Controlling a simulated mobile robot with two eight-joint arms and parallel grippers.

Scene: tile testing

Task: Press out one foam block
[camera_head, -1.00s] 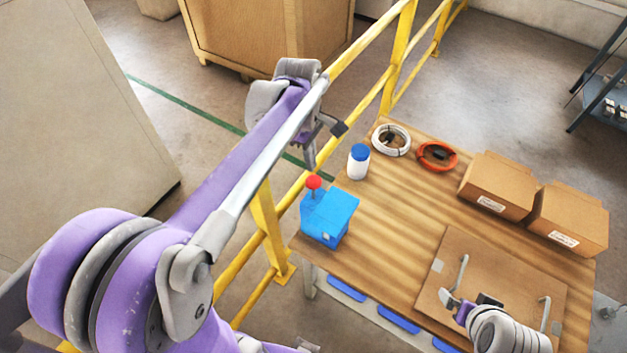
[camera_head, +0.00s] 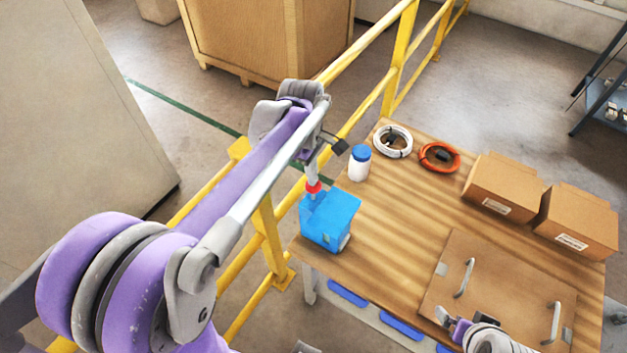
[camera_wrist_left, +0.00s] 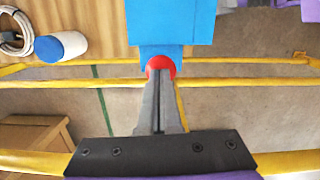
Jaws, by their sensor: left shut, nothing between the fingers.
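A blue box-shaped device (camera_head: 328,222) stands at the near left corner of the wooden table, with a red knob (camera_head: 313,188) on its top. My left gripper (camera_head: 312,176) is shut and empty, its fingertips right above the knob and seemingly touching it. In the left wrist view, the shut fingers (camera_wrist_left: 159,82) overlap the red knob (camera_wrist_left: 160,64) at the edge of the blue device (camera_wrist_left: 170,25). A small greyish patch shows low on the device's right side; I cannot tell if it is a foam block. My right gripper (camera_head: 446,318) is over the cardboard sheet, its jaw state unclear.
A white bottle with a blue cap (camera_head: 359,163), a white cable coil (camera_head: 393,141) and an orange coil (camera_head: 439,157) stand behind. Two cardboard boxes (camera_head: 503,184) are at right. A cardboard sheet (camera_head: 505,280) with metal handles lies in front. A yellow railing (camera_head: 364,72) runs along the left.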

